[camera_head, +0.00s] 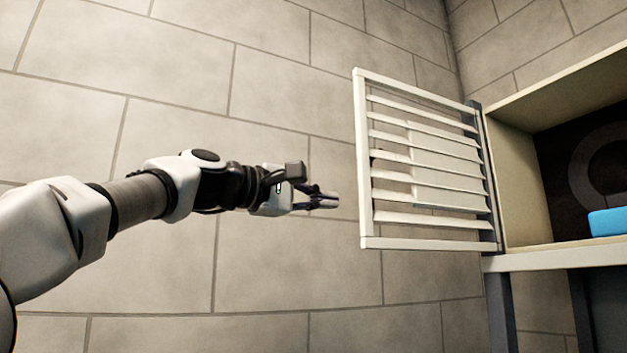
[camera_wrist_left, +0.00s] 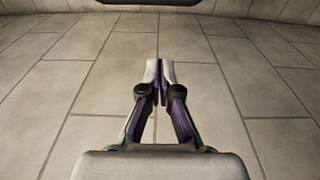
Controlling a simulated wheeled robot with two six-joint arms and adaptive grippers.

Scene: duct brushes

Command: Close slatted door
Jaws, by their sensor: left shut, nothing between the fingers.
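The slatted door (camera_head: 364,160) is a cream frame with several horizontal slats. It stands open in the head view, swung out to the left of the cabinet opening and joined to it along a dark hinge post (camera_head: 488,175). My left gripper (camera_head: 336,201) is just left of the door's free edge, at the height of its lower half, with a small gap in the picture. Its fingers are shut with nothing between them. The wrist view shows the fingertips (camera_wrist_left: 159,72) together and no door. My right gripper is not in view.
The open cabinet (camera_head: 525,195) at the right has a dark inside with a grey ring shape (camera_head: 583,180) and a blue object (camera_head: 607,222). It rests on a pale ledge (camera_head: 560,259) with dark legs. A tiled wall (camera_head: 270,290) is behind. Space around my left arm looks clear.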

